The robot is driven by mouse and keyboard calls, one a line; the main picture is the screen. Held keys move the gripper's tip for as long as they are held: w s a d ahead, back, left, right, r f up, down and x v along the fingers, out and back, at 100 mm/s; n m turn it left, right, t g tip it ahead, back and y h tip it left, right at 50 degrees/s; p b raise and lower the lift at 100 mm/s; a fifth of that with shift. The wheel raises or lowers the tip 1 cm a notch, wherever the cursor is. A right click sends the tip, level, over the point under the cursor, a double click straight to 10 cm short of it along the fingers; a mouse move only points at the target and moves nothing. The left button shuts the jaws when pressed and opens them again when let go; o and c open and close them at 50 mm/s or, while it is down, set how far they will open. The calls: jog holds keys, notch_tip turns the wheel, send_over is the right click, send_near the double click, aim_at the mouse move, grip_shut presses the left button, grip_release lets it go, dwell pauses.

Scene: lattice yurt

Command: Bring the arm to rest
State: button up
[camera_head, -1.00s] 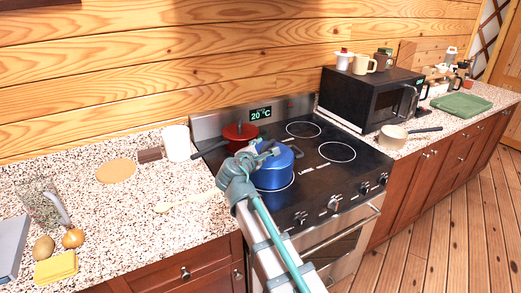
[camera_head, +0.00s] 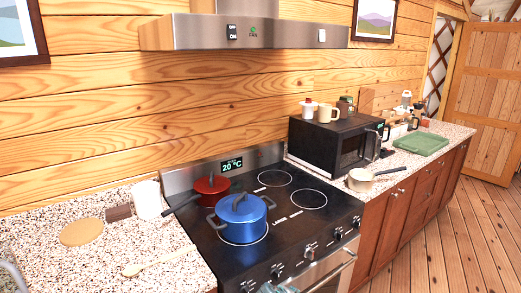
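A small teal and grey part of my arm's end, with my gripper (camera_head: 277,287), shows at the bottom edge, low in front of the stove. Most of it is cut off by the frame, so its fingers cannot be made out. The blue pot (camera_head: 241,215) stands with its lid on at the front left burner of the black stove top (camera_head: 290,226). My gripper is apart from the pot, below it in the picture.
A red pan (camera_head: 211,187) sits behind the blue pot. The range hood (camera_head: 245,33) hangs above. A black microwave (camera_head: 330,145) and a cream saucepan (camera_head: 361,179) stand right of the stove. A wooden spoon (camera_head: 150,264) lies on the left counter.

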jog(key=s+d+f+m+g+y, duration=0.1)
jog(key=s+d+f+m+g, duration=0.25)
jog(key=s+f, duration=0.7)
jog(key=s+d+f+m+g, duration=0.2)
jog(key=s+d+f+g, duration=0.2)
jog(key=s+f, duration=0.65)
jog(key=s+f+m+g+y, duration=0.2)
jog(key=s+f+g, duration=0.1)
jog(key=s, duration=0.7)
jog(key=s+f+m+g+y+b, duration=0.1)
jog(key=s+f+m+g+y, duration=0.1)
jog(key=s+f, duration=0.4)
jog(key=s+m+g, duration=0.1)
jog(key=s, duration=0.4)
jog(key=shift+s+a+f+b, duration=0.15)
jog(key=shift+s+a+b, duration=0.15)
jog(key=shift+a, duration=0.1)
